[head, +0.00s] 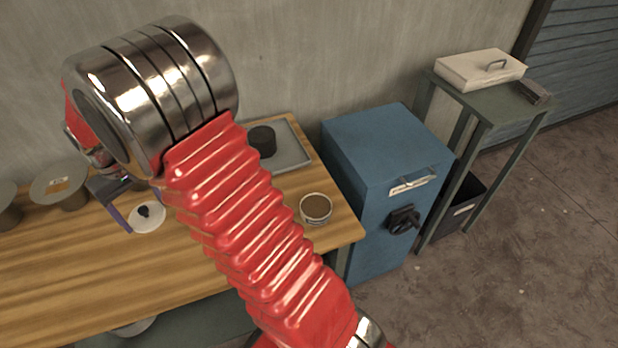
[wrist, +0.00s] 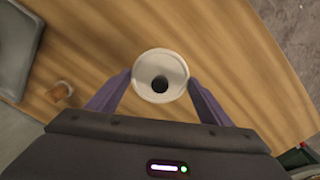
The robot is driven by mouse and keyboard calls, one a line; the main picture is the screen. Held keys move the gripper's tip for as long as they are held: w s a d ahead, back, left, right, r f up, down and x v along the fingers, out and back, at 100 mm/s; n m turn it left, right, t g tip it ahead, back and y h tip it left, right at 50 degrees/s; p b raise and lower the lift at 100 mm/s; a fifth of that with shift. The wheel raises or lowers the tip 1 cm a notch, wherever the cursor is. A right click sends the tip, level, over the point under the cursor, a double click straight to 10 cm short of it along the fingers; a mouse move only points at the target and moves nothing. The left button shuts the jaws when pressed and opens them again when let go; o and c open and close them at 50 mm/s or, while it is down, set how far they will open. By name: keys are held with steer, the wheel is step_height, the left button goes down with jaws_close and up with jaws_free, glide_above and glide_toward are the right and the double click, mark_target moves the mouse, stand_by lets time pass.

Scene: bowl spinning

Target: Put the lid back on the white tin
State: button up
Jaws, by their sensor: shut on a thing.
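The lid is a round white disc with a black knob (head: 147,217). My gripper (wrist: 160,84) is shut on it, with one purple finger at each side of its rim in the wrist view. I cannot tell how far the lid is above the wooden bench. The white tin (head: 316,211) stands open and upright near the bench's right end, brown inside. It is to the right of the lid and apart from it, with my red arm passing between them in the head view. I cannot make the tin out in the wrist view.
A grey tray (head: 292,158) with a dark round object (head: 262,141) lies behind the tin. Grey round pieces (head: 60,188) stand at the bench's left. A blue cabinet (head: 385,150) stands right of the bench. The bench top (head: 60,270) is clear in front.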

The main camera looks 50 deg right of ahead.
steer(key=shift+d, duration=0.3)
steer(key=s+d+r+m, duration=0.1)
steer(key=s+d+m, duration=0.4)
steer(key=s+d, duration=0.65)
steer(key=s+d+r+m, duration=0.2)
steer(key=s+d+m, duration=0.45)
steer(key=d, duration=0.85)
steer(key=s+d+m, duration=0.1)
steer(key=s+d, duration=0.3)
steer(key=s, duration=0.7)
steer(key=shift+s+d+f, duration=0.15)
steer(key=shift+s+d, duration=0.15)
steer(key=shift+f+m, duration=0.1)
steer(key=shift+m, duration=0.15)
steer(key=shift+f, duration=3.1)
steer(key=shift+s, duration=0.1)
